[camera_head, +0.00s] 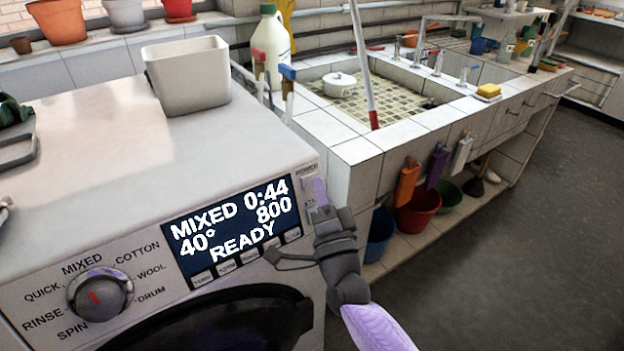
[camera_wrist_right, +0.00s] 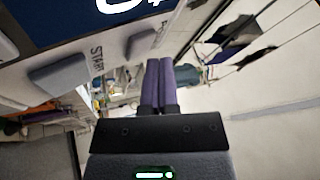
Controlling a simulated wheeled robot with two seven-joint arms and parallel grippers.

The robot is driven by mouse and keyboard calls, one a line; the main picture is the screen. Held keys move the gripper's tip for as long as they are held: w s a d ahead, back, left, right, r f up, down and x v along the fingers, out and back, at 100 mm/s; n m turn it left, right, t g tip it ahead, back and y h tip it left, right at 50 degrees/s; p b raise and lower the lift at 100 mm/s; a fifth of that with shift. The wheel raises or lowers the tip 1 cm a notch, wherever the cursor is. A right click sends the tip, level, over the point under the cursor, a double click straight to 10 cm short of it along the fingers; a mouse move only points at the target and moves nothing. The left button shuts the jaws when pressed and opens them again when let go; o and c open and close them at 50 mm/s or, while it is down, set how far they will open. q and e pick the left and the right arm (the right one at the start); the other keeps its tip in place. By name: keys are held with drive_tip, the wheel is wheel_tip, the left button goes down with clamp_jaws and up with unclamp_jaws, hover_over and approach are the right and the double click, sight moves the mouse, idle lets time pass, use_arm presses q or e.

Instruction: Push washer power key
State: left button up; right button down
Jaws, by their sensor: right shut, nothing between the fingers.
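The white washer (camera_head: 130,150) fills the left of the head view. Its display (camera_head: 228,228) is lit and reads MIXED, 0:44, 40°, 800 and READY. My right gripper (camera_head: 319,192) is at the upper right end of the washer's front panel, its purple fingers together and empty. A pale key (camera_head: 308,188) shows just left of the fingertips, partly hidden; its small label is not legible there. In the right wrist view the shut fingers (camera_wrist_right: 157,75) point toward a grey key (camera_wrist_right: 140,45) near the word START. Whether they touch it I cannot tell.
A round dial (camera_head: 100,294) sits left of the display, with small keys beneath the display. A grey bin (camera_head: 187,75) stands on the washer. The tiled sink (camera_head: 385,95) is behind on the right, with hanging tools and buckets (camera_head: 418,210) below. Open floor lies at right.

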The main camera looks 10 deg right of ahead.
drive_tip(key=s+d+r+p, duration=0.2)
drive_tip(key=s+p, duration=0.2)
drive_tip(key=s, duration=0.1)
drive_tip(key=shift+s, duration=0.2)
